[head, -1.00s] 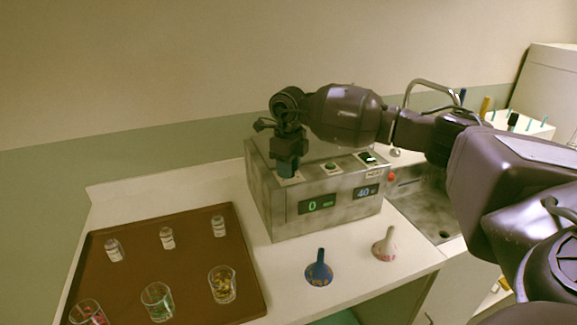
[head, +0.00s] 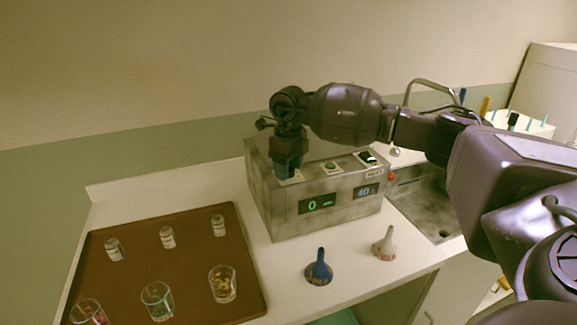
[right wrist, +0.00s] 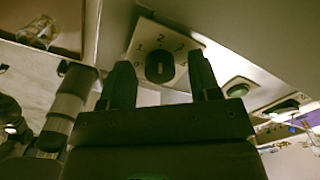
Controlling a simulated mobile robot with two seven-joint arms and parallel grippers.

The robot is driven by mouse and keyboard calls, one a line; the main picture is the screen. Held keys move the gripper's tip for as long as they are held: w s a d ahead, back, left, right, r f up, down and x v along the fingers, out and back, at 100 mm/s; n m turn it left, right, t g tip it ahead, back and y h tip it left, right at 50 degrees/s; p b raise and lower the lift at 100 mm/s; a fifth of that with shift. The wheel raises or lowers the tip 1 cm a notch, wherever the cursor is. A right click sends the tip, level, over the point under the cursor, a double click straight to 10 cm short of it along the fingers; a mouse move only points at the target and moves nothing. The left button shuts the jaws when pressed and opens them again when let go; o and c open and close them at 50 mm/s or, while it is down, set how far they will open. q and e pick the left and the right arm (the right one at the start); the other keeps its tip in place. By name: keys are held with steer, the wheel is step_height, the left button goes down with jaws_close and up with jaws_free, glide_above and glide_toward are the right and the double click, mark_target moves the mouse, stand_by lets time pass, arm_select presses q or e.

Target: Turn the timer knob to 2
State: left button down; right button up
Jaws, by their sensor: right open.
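The timer knob (right wrist: 160,66) is a dark round knob on a white plate marked with numbers, on top of the grey machine (head: 290,215). In the right wrist view it sits between the two open fingers of my right gripper (right wrist: 163,85), with a gap seen on each side. In the head view my right gripper (head: 288,168) points down over the machine's left top corner and hides the knob. The display (head: 318,204) on the machine's front reads 0. My left gripper is not in view.
A green button (head: 331,167) and a black switch (head: 367,158) are on the machine's top. A brown tray (head: 190,275) with bottles and glasses lies left. A sink (head: 430,210) is right.

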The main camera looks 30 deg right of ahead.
step_height(320, 180, up, 11)
steer(key=shift+b, duration=0.35)
stand_by(0.3)
steer(key=shift+f, duration=0.1)
